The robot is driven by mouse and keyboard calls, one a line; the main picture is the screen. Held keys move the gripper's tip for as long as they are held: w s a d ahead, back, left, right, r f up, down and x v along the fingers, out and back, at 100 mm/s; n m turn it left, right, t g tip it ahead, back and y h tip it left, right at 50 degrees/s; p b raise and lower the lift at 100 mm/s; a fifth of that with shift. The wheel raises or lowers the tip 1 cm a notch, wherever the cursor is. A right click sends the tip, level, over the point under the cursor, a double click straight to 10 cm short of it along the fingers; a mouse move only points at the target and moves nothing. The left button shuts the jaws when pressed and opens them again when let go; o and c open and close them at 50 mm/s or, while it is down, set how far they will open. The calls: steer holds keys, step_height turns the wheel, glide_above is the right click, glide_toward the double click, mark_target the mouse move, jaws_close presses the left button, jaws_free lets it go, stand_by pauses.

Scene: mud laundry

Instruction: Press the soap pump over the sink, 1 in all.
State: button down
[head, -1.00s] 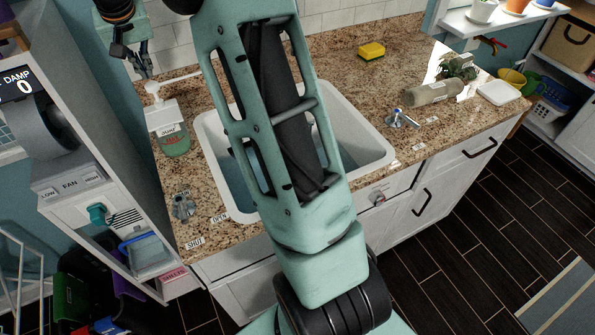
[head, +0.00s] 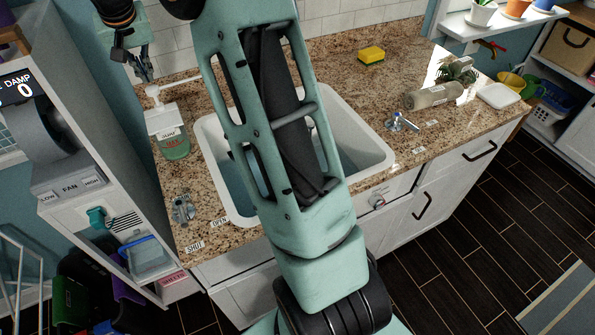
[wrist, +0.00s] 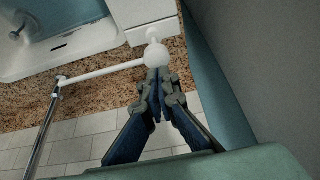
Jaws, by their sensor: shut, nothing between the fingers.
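The soap pump (head: 166,124) stands on the counter at the sink's left, a white top with a label over a clear bottle of green soap. Its white head and long spout reach toward the sink. In the wrist view the round white pump head (wrist: 157,55) sits just beyond my fingertips, with the spout (wrist: 100,71) running left. My gripper (head: 146,77) is shut and empty, just above the pump head. It also shows in the wrist view (wrist: 158,78). Whether the fingertips touch the head I cannot tell. The white sink (head: 377,155) is partly hidden by my arm.
A metal fitting (head: 183,209) sits on the counter near the SHUT and OPEN labels. A grey cabinet (head: 75,178) stands close at left. A yellow sponge (head: 371,54), a tap handle (head: 401,121) and a lying bottle (head: 432,94) are to the right.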

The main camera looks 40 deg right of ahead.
mark_target(151, 88)
steer(key=shift+f, duration=0.1)
stand_by(0.3)
steer(key=shift+s+f+b, duration=0.1)
steer(key=shift+f+b, duration=1.1)
steer(key=shift+f, duration=0.45)
steer(key=shift+r+p, duration=1.2)
steer(key=shift+r, duration=0.35)
steer(key=shift+r, duration=0.1)
step_height(151, 88, up, 6)
steer(key=p, duration=0.4)
steer(key=shift+p, duration=0.4)
